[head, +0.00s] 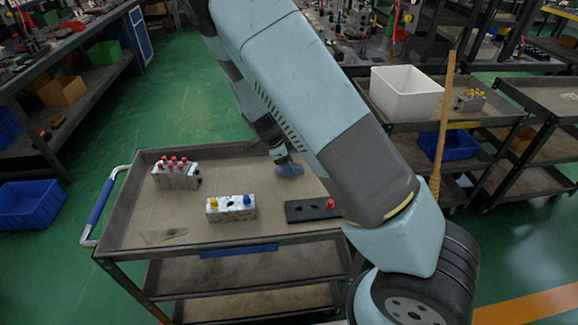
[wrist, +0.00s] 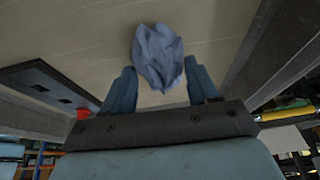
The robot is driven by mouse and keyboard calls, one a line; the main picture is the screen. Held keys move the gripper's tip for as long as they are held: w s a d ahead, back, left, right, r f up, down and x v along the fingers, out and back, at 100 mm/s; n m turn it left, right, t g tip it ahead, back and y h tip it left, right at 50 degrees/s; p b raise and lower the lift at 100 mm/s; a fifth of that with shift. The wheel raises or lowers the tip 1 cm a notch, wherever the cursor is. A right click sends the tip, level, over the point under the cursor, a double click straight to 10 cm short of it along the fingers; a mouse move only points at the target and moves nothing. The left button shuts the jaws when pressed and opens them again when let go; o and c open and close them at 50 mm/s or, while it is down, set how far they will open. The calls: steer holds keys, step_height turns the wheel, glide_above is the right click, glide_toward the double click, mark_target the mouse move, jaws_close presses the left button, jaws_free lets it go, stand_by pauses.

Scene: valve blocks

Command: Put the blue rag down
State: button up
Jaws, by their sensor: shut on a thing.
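The blue rag (wrist: 158,58) is a crumpled grey-blue cloth between the two fingers of my gripper (wrist: 162,88) in the wrist view. My gripper is shut on it. In the head view the rag (head: 289,168) shows at the end of my gripper (head: 279,152), over the back right part of the cart's top (head: 235,175). It is at or just above the surface; I cannot tell whether it touches. Part of the gripper is hidden behind my arm in the head view.
On the cart stand a block with several red knobs (head: 176,172), a block with yellow and blue knobs (head: 231,207) and a dark plate with a red knob (head: 311,209). The cart's back middle is clear. A white bin (head: 406,93) stands on another cart.

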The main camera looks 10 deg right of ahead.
steer(key=shift+f, duration=0.45)
steer(key=o, duration=0.9)
steer(key=shift+o, duration=0.2)
steer(key=shift+r, duration=0.15)
steer(key=v, duration=1.1)
steer(key=shift+a+r, duration=0.2)
steer(key=shift+r, duration=0.15)
